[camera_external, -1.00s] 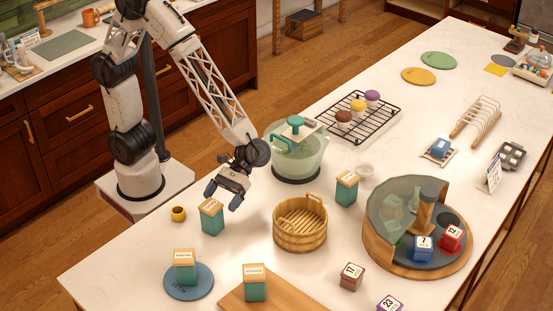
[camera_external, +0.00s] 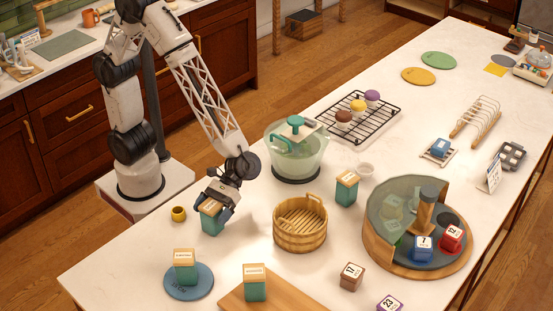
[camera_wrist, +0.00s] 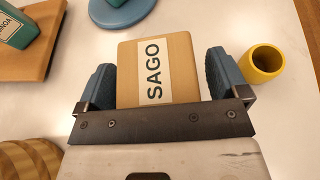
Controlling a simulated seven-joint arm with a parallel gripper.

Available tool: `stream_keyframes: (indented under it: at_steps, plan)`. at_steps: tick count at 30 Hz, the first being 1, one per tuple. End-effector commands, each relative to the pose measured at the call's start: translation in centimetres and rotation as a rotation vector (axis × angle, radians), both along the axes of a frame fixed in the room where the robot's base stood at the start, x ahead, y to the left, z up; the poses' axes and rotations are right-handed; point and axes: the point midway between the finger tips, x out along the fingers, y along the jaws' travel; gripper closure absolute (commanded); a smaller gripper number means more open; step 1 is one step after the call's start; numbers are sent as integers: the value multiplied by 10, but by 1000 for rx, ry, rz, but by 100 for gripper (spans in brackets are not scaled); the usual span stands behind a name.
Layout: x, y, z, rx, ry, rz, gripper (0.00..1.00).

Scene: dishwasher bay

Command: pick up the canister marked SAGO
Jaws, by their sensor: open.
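The SAGO canister (camera_external: 211,221) is teal with a wooden lid and stands upright on the white counter in the external view. In the wrist view its lid (camera_wrist: 175,60), with a white label reading SAGO, sits between the two blue fingers. My gripper (camera_external: 219,203) is open and lowered over the canister, one finger on each side. The lower body of the canister is hidden in the wrist view.
A small yellow cup (camera_wrist: 263,63) stands close beside the right finger in the wrist view. A wooden tub (camera_external: 300,238) stands to the right. Similar canisters stand on the blue disc (camera_external: 204,283), on a wooden board (camera_external: 232,303) and behind the tub (camera_external: 346,191).

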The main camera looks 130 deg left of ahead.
Motion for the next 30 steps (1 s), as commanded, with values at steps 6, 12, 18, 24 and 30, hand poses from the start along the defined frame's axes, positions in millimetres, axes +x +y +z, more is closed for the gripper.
stream_keyframes:
  at_steps: [6,12,18,24,30]
  plan:
    - [0,0,0,0,0,0,7]
    - [0,0,0,0,0,0,7]
    - [0,0,0,0,0,0,18]
    - [0,0,0,0,0,0,49]
    - [0,0,0,0,0,0,68]
